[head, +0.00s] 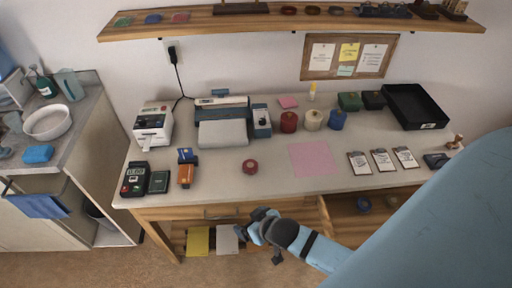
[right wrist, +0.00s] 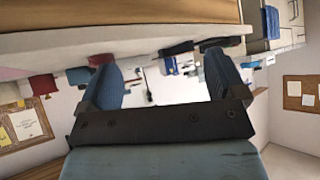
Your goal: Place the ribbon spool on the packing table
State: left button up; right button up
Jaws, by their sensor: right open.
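The packing table (head: 225,178) has a pale top and wooden front. Its right drawer (head: 342,228) stands open, with a small blue roll (head: 364,204) inside that looks like a ribbon spool. Red (head: 289,122), cream (head: 312,120) and blue (head: 337,120) spools stand upright at the back of the tabletop. I cannot tell for sure which is the task's spool. My right gripper (head: 258,241) is in front of the table, below the top's front edge and left of the open drawer. It is open and empty, also in the right wrist view (right wrist: 163,75). My left gripper is out of view.
A printer (head: 223,130), a label machine (head: 153,127), a red roll (head: 250,166), clipboards (head: 382,160) and a black tray (head: 413,106) occupy the tabletop. A pink sheet (head: 315,158) lies flat near the middle. The front edge left of the pink sheet has bare room.

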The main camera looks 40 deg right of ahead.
jog(key=s+a+n+t+y, duration=0.1)
jog(key=s+a+n, duration=0.1)
jog(key=s+a, duration=0.2)
jog(key=s, duration=0.3)
jog(key=shift+s+r+t+y, duration=0.15)
jog(key=shift+r+t+y, duration=0.15)
jog(key=shift+r+y, duration=0.1)
